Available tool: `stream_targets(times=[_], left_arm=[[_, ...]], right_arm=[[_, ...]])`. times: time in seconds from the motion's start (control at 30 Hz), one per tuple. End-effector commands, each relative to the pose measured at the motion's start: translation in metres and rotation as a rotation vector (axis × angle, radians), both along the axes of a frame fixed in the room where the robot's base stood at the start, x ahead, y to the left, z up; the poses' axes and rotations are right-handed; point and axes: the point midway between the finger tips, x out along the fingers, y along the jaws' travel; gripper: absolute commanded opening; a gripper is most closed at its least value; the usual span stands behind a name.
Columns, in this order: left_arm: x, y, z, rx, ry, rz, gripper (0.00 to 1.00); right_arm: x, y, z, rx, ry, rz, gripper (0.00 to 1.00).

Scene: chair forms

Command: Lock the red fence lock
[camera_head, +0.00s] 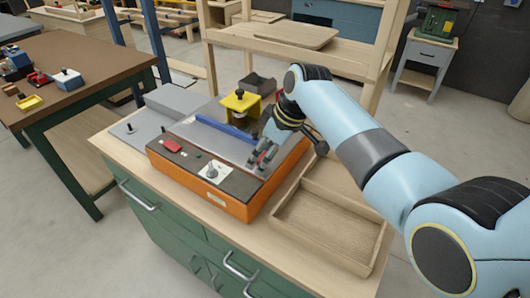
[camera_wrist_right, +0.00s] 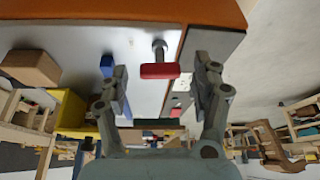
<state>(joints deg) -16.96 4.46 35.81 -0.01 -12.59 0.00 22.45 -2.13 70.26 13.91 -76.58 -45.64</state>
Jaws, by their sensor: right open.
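The red fence lock (camera_wrist_right: 160,71) shows in the right wrist view as a red bar on a short metal stem above the grey machine top. In the head view I cannot make it out; my right gripper seems to hide it. The blue fence (camera_head: 227,129) lies along the grey top of the orange machine (camera_head: 243,207); it also shows in the wrist view (camera_wrist_right: 121,97). My right gripper (camera_head: 263,158) is open over the near right part of the machine. In the wrist view its fingers (camera_wrist_right: 162,76) stand either side of the red bar, with gaps. My left gripper is not in view.
A yellow guard (camera_head: 239,102) stands behind the fence. The front panel carries a red switch (camera_head: 171,145) and a dial (camera_head: 211,172). An empty wooden tray (camera_head: 328,228) lies right of the machine on the bench. A brown table (camera_head: 78,50) stands left.

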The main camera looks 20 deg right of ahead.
Motion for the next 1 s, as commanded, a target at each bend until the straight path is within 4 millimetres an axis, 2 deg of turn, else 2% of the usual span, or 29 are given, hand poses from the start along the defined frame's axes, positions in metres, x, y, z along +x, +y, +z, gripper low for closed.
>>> stream_targets(times=[0.13,0.57,0.8,1.0], left_arm=[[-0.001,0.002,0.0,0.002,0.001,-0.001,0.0],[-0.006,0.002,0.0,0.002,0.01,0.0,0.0],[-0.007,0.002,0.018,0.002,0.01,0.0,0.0],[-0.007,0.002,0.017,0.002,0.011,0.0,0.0]], right_arm=[[0.0,0.0,0.0,0.0,0.0,0.0,0.65],[0.0,0.0,0.0,0.0,0.0,-0.001,0.1],[-0.001,0.001,0.004,0.001,0.001,-0.11,0.1],[-0.001,0.001,0.0,0.0,0.0,-0.137,0.1]])
